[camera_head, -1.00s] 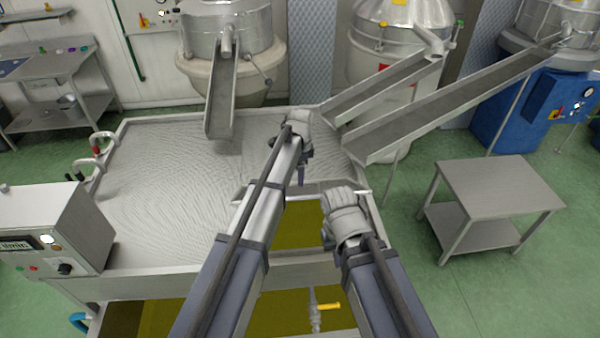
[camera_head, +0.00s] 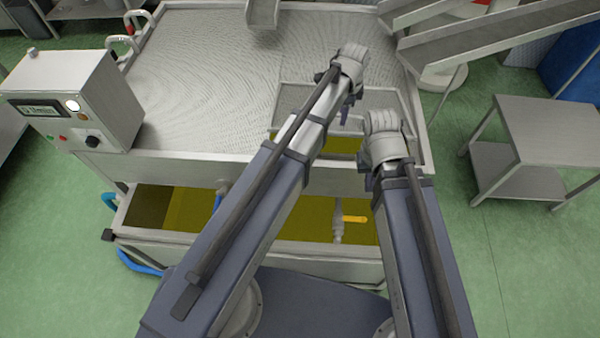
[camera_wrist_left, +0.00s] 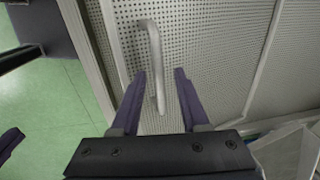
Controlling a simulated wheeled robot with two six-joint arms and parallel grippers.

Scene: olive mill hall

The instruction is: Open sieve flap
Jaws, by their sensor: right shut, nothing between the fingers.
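The sieve flap (camera_head: 296,98) is a grey perforated panel at the right front of the steel tank, partly hidden behind my left arm in the head view. In the left wrist view the perforated sheet (camera_wrist_left: 215,50) fills most of the picture, with a bent metal bar handle (camera_wrist_left: 154,45) standing on it. My left gripper (camera_head: 345,118) is over the flap. In the wrist view its dark fingers (camera_wrist_left: 163,85) are apart, and the handle's lower end shows between them; contact cannot be told. My right gripper (camera_head: 368,184) is lower, at the tank's front right, shut and empty, its fingertips mostly hidden.
The tank's ribbed top (camera_head: 200,75) spreads to the left, with a control box (camera_head: 75,100) at its left front. A steel table (camera_head: 555,130) stands right, beyond green floor.

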